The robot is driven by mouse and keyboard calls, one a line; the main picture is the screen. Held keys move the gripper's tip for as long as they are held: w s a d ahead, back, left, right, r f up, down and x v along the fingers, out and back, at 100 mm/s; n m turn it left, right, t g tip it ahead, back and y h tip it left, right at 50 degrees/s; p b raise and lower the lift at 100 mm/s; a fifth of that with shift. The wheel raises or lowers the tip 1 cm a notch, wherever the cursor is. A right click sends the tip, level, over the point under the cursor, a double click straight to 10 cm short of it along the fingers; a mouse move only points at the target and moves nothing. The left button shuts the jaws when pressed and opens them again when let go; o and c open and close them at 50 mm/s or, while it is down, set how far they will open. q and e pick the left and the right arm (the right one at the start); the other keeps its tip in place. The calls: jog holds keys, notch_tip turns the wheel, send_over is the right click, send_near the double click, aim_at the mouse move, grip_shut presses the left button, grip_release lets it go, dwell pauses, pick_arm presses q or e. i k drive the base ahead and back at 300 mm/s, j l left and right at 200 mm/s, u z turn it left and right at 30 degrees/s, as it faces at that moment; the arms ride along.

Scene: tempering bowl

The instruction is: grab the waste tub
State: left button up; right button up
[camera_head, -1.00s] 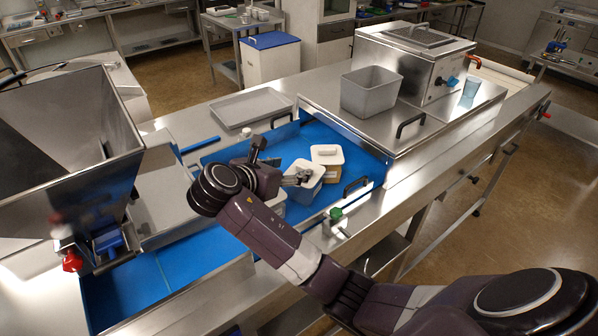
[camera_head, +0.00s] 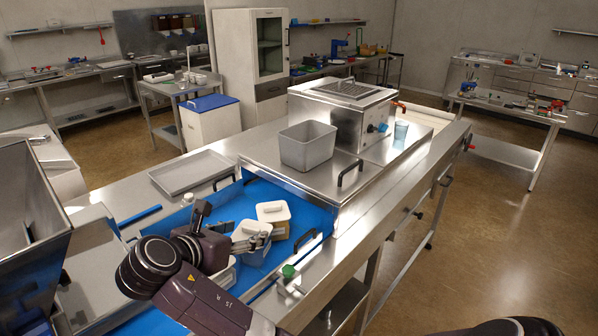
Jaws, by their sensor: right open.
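No tub carries a readable label. A grey open-topped tub (camera_head: 307,148) stands upright on the raised steel cover, apart from my grippers. In the blue-lined recess stand a pale blue tub (camera_head: 257,254) with a white lid and a tan tub with a white lid (camera_head: 273,211). Another whitish container (camera_head: 224,276) is partly hidden behind my right arm. My right gripper (camera_head: 232,228) is open, its fingers spread over the recess. One finger overlaps the pale blue tub; I cannot tell whether they touch. My left gripper is out of view.
A black handle (camera_head: 350,173) rises from the cover. A flat grey tray (camera_head: 191,172) lies at left. A blue-lidded bin (camera_head: 210,122) stands on the floor behind. A steel hopper (camera_head: 30,235) fills the left edge.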

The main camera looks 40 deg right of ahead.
aim_at(305, 145)
jog(key=z, duration=1.35)
